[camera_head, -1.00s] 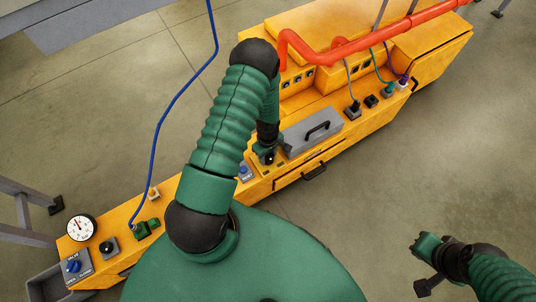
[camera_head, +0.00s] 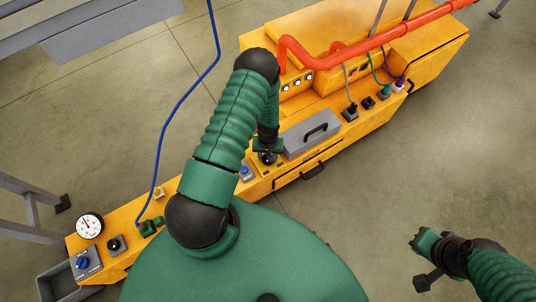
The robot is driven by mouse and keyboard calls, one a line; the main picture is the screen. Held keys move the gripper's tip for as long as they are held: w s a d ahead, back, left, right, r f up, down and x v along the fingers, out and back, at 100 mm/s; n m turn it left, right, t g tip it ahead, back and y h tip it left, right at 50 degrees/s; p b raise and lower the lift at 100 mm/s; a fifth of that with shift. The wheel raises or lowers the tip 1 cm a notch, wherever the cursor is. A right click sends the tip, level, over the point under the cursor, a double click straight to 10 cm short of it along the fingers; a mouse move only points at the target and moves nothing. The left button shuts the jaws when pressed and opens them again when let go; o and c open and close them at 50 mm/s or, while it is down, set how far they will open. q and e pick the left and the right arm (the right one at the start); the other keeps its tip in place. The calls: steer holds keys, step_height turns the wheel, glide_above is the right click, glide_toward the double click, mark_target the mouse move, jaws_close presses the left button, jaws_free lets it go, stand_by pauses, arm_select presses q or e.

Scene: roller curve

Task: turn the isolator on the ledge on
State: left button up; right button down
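My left arm reaches over the yellow ledge (camera_head: 207,192). Its gripper (camera_head: 267,157) is down at the ledge, just left of the grey box with a black handle (camera_head: 311,133). A dark control sits at the fingertips, mostly hidden; it may be the isolator, but I cannot make out its position or whether the fingers grip it. A blue-knobbed switch (camera_head: 246,173) is just left of the gripper. My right gripper (camera_head: 424,262) hangs over bare floor at the lower right, away from the machine; its finger opening is unclear.
Cabled plugs (camera_head: 351,110) stand at right. A gauge (camera_head: 89,225), a black knob (camera_head: 115,244) and a blue valve knob (camera_head: 83,262) are at left. A blue cable (camera_head: 178,98) hangs near my arm.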

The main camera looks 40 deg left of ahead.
arm_select(q)
steer(key=shift+w+a+m, duration=0.2)
steer(key=shift+m, duration=0.5)
steer(key=shift+w, duration=0.1)
steer(key=o, duration=1.4)
steer(key=shift+f, duration=0.1)
steer(key=shift+d+p, duration=0.1)
steer(key=shift+p, duration=0.2)
steer(key=shift+r, duration=0.5)
steer(key=shift+r+p, duration=2.9)
steer(key=shift+r, duration=5)
